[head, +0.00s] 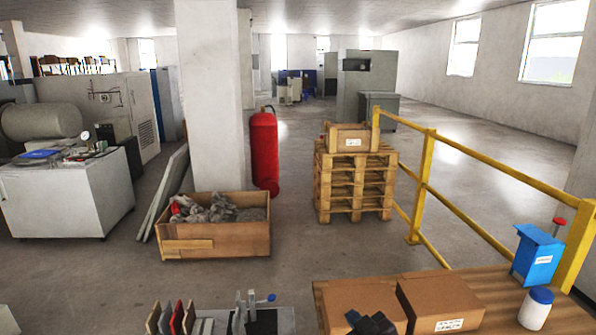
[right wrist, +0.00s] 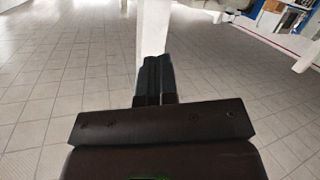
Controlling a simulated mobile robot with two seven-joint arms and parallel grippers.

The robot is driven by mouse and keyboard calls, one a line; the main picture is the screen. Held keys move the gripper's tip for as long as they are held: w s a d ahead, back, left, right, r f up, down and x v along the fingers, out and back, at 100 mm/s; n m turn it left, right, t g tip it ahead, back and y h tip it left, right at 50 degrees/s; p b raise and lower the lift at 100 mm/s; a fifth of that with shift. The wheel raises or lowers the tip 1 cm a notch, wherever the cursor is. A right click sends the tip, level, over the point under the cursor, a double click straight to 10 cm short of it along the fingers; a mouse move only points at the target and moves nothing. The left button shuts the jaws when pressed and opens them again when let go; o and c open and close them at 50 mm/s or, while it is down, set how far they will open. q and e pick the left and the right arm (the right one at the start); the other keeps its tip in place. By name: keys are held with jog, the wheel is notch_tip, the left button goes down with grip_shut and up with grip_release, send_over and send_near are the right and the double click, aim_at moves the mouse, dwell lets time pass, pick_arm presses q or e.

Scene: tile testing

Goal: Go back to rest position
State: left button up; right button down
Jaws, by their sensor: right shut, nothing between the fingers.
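My right gripper (head: 370,323) shows as a dark shape at the bottom edge of the head view, in front of a cardboard box. In the right wrist view its two dark fingers (right wrist: 152,80) lie side by side, closed with nothing between them. My left gripper is not in the head view.
Two cardboard boxes (head: 440,300), a blue box (head: 537,256) and a white jar with a blue lid (head: 535,309) stand on a wooden table (head: 490,280). A rack of tiles (head: 176,318) is at the bottom. A yellow railing (head: 470,222) runs behind the table.

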jog(key=s+d+f+m+g+h, duration=0.1)
jog(key=s+d+f, duration=0.4)
jog(key=s, duration=0.5)
jog(key=s+d+f+m+g+h, duration=0.1)
jog(key=s+d+f+m+h, duration=0.2)
jog(key=s, duration=0.7)
jog(key=s+d+f+m+g+h, duration=0.1)
jog(key=s+d+f+m+h, duration=0.1)
jog(key=s+d+f, duration=0.5)
jog(key=shift+s+d+f+m, duration=0.1)
jog(key=shift+s+f+m, duration=0.25)
jog(key=shift+s, duration=0.35)
jog(key=shift+s+f+m, duration=0.25)
jog(key=shift+s+f, duration=0.05)
jog(key=shift+s, duration=0.4)
